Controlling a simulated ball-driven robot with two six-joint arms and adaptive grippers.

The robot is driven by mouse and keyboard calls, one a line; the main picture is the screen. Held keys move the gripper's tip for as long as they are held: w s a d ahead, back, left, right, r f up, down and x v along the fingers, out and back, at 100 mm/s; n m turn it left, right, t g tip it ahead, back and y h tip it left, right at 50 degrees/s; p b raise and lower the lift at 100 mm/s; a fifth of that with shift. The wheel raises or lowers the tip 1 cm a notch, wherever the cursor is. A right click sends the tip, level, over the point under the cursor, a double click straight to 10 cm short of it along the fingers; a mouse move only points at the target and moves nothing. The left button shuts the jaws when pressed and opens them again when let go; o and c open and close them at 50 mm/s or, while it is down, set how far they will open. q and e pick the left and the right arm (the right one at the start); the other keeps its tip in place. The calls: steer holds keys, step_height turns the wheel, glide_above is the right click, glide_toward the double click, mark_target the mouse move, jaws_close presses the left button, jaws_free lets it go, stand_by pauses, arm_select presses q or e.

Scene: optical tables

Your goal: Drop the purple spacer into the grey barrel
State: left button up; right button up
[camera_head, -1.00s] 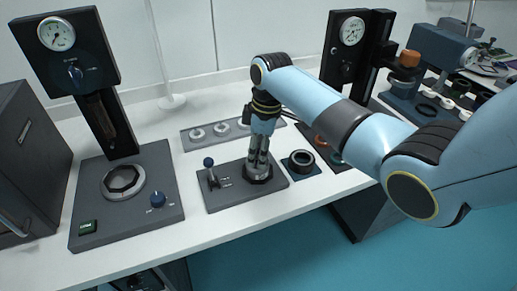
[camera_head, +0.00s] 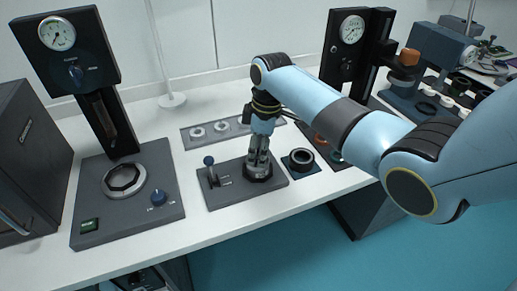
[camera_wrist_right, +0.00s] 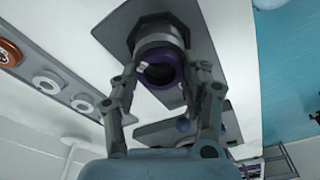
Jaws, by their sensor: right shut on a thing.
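My right gripper (camera_head: 258,172) points down over the right end of a dark fixture plate (camera_head: 226,192) on the bench. In the right wrist view, my right gripper (camera_wrist_right: 165,75) is shut on the purple spacer (camera_wrist_right: 160,75), a ring with a dark opening, one finger on each side. A grey cylinder, which looks like the grey barrel (camera_wrist_right: 157,40), shows just beyond the spacer, lined up with it. I cannot tell whether the spacer touches it or is apart from it. The spacer is hidden in the head view. My left gripper is not in view.
A blue-knobbed lever (camera_head: 209,163) stands on the plate's left end. A black ring (camera_head: 301,158) on a small blue mat is close on the right. A tray with pale rings (camera_head: 197,132) lies behind. A gauge station (camera_head: 124,180) stands left. The bench front edge is clear.

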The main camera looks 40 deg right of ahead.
steer(key=shift+p, duration=0.35)
stand_by(0.4)
steer(key=o, duration=1.1)
steer(key=shift+r, duration=0.1)
step_height(320, 180, up, 4)
steer(key=p, duration=0.5)
steer(key=shift+r, duration=0.95)
